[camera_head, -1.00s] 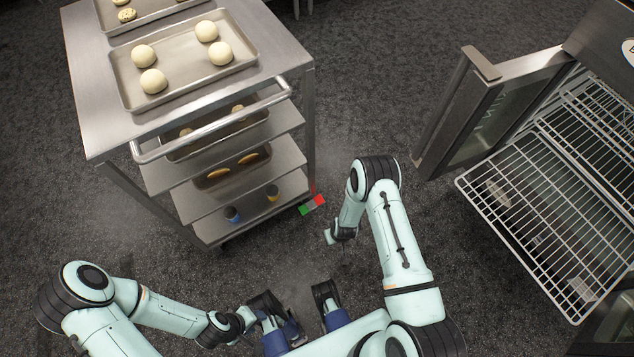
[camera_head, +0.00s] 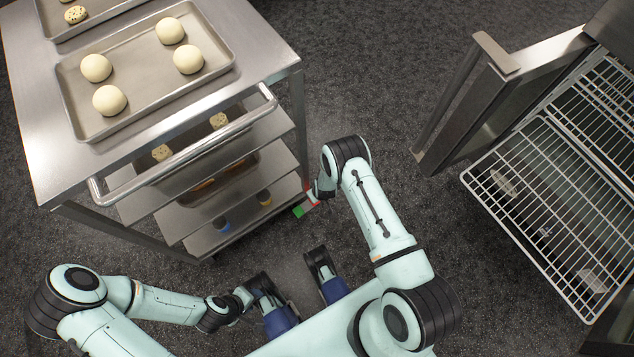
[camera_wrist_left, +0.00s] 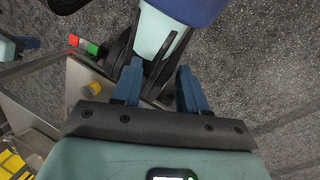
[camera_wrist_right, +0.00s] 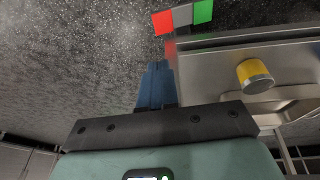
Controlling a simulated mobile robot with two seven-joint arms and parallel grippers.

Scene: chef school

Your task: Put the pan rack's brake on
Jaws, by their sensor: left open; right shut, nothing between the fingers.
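The pan rack (camera_head: 275,45) stands at the left in the head view. Its brake bar (camera_head: 299,211), with a green and a red end, sits low at the rack's near right corner. The bar also shows in the right wrist view (camera_wrist_right: 182,16), red end left, just beyond my right gripper (camera_wrist_right: 157,68), which is shut and empty. Contact with the bar cannot be told. In the head view my right forearm hides most of that hand. My left gripper (camera_wrist_left: 160,85) is open and empty, low in front of the rack; the brake bar shows (camera_wrist_left: 84,45) at its upper left.
The rack's push handle (camera_head: 190,150) juts toward me above the shelves. An open oven door (camera_head: 500,95) and wire racks (camera_head: 560,205) stand at the right.

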